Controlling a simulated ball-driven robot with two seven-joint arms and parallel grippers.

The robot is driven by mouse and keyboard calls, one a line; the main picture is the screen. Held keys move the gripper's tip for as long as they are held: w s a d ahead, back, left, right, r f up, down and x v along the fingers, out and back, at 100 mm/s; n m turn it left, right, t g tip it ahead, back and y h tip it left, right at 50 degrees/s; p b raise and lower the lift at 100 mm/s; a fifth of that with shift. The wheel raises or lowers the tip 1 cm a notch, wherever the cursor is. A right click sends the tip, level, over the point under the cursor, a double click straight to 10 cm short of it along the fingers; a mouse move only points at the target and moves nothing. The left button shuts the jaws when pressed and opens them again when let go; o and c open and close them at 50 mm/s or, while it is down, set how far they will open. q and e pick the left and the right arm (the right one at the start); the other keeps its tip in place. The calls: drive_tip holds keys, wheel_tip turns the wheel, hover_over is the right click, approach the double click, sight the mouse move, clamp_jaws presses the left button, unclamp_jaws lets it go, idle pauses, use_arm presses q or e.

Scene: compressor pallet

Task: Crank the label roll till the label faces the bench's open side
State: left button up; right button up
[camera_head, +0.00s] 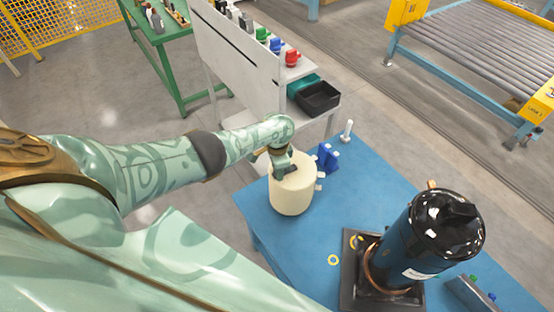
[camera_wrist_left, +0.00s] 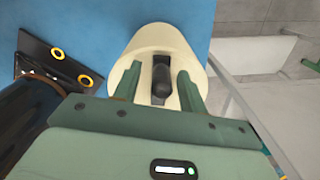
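The label roll (camera_head: 291,192), a cream cylinder, stands upright on the blue bench (camera_head: 345,192). It also shows in the left wrist view (camera_wrist_left: 150,42). A dark crank handle (camera_wrist_left: 161,88) sits in a slot on its top. My left gripper (camera_head: 285,172) is over the roll's top. In the left wrist view its two green fingers (camera_wrist_left: 159,88) stand on either side of the handle, with gaps, so it looks open. Small pale tabs (camera_head: 320,176) show at the roll's right side; I cannot tell whether one is the label. My right gripper is not in view.
A blue object (camera_head: 327,157) and a white peg (camera_head: 347,131) stand close behind the roll. A black-topped compressor (camera_head: 415,245) on a dark plate (camera_head: 350,290) stands to the right. A shelf rack with a black bin (camera_head: 318,97) is behind.

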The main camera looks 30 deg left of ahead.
use_arm(q)
wheel_tip(320, 180, up, 7)
drive_tip(key=p, duration=0.5)
drive_tip(key=shift+r, duration=0.2)
wheel_tip(320, 180, up, 9)
drive_tip(key=p, duration=0.4)
drive_tip(key=shift+f, duration=0.15)
